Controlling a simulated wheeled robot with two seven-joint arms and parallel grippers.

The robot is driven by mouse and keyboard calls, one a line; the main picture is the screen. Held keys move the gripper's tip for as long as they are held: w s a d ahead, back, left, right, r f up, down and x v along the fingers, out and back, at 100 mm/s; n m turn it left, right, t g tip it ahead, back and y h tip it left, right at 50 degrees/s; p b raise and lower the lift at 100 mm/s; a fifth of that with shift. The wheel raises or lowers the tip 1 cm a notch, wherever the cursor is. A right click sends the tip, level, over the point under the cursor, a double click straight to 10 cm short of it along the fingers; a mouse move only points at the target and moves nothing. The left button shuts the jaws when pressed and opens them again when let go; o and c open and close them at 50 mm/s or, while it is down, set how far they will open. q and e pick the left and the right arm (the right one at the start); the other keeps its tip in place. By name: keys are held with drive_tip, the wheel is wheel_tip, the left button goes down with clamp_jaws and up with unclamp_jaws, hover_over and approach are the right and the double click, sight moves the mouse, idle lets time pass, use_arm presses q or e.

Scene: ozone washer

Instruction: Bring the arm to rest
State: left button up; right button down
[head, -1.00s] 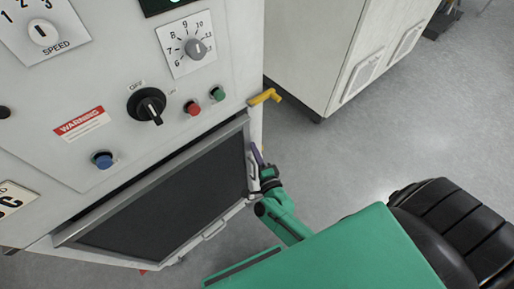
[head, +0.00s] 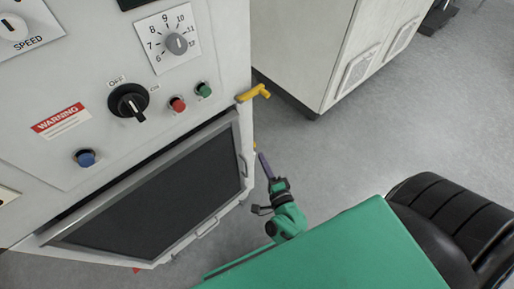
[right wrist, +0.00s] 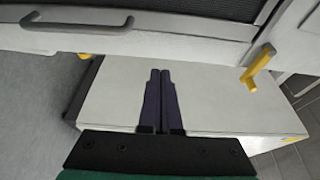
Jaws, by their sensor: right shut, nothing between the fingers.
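My right gripper (head: 264,166) shows in the head view just right of the washer's dark door, on the end of my green arm. Its purple fingers are shut with nothing between them; they also show side by side in the right wrist view (right wrist: 160,92). The gripper looks apart from the door and its handle. My left gripper is not in view.
The washer's panel (head: 110,50) has knobs and buttons, with a dark door (head: 160,195) below. A yellow handle (head: 253,93) sticks out from its right edge. A pale cabinet (head: 300,50) stands behind. Grey floor (head: 360,150) is clear to the right.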

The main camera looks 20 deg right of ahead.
drive_tip(key=shift+s+d, duration=0.1)
drive_tip(key=shift+s, duration=0.65)
drive_tip(key=s+f+n+g+y+p, duration=0.15)
drive_tip(key=s+f+n+g, duration=0.35)
drive_tip(key=f, duration=0.5)
drive_tip(key=s+f+n+g+y+p, duration=0.1)
drive_tip(key=s+f+n+g+y, duration=0.2)
drive_tip(key=f+n, duration=0.5)
drive_tip(key=s+d+f+n+g+h, duration=0.1)
drive_tip(key=s+d+f+n+g, duration=0.1)
drive_tip(key=s, duration=0.4)
drive_tip(key=s+d+f+n+g+h, duration=0.1)
drive_tip(key=s+d+f+n+g, duration=0.2)
drive_tip(key=s, duration=0.4)
drive_tip(key=s+d+f+n+g+h+p, duration=0.1)
drive_tip(key=s+d+f+n+g, duration=0.1)
drive_tip(key=s+f, duration=0.4)
drive_tip(key=shift+s+d+n+g, duration=0.35)
drive_tip(key=shift+n+g, duration=0.25)
drive_tip(key=shift+g, duration=0.4)
drive_tip(key=shift+w+f+h, duration=0.1)
drive_tip(key=shift+h, duration=0.15)
